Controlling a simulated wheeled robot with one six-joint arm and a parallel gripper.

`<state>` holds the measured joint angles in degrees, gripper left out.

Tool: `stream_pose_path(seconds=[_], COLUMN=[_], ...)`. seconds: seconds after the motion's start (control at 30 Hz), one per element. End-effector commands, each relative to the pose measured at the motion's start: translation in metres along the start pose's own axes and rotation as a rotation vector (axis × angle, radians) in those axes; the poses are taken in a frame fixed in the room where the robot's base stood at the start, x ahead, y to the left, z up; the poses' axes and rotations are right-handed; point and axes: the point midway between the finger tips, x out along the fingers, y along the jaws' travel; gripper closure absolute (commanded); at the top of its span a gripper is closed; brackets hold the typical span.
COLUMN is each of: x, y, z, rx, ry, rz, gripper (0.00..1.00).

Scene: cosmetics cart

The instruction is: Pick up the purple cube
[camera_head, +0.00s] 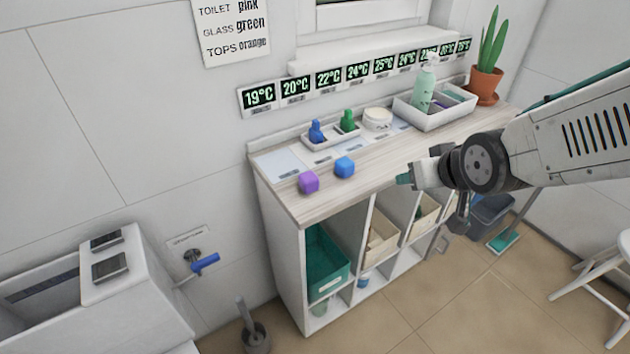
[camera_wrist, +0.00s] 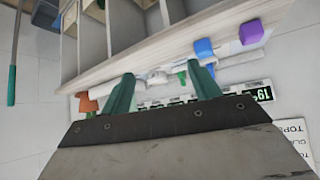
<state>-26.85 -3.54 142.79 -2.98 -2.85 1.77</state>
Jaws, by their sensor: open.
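The purple cube (camera_head: 309,182) sits on the wooden top of the shelf unit, near its left front edge. A blue cube (camera_head: 344,167) stands just to its right, apart from it. In the wrist view the purple cube (camera_wrist: 251,32) is at the upper right, with the blue cube (camera_wrist: 204,48) beside it. My gripper (camera_head: 404,179) is at the front edge of the shelf top, to the right of both cubes and apart from them. Its teal fingers (camera_wrist: 161,84) are spread, with nothing held between them.
On the shelf top (camera_head: 385,170) a small tray holds blue and green bottles (camera_head: 347,121); a white jar (camera_head: 377,119) stands beside it. A white bin (camera_head: 437,118) with a pump bottle and a potted plant (camera_head: 484,85) are further right. A sink (camera_head: 90,290) is at left.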

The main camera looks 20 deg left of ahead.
Motion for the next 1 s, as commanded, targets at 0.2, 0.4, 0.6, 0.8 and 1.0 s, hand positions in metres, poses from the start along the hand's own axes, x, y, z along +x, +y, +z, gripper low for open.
stream_pose_path(seconds=[0.2, 0.4, 0.6, 0.8, 1.0], x=[0.074, 0.096, 0.108, 0.127, 0.149], y=[-0.098, -0.151, -0.169, -0.177, -0.191], z=[-0.006, 0.000, -0.001, -0.010, -0.024], rx=[-0.119, -0.161, -0.169, -0.169, -0.168], ry=[0.231, 0.373, 0.415, 0.416, 0.416], rz=[-0.150, -0.242, -0.269, -0.268, -0.268], gripper=[0.38, 0.38, 0.38, 0.38, 0.38])
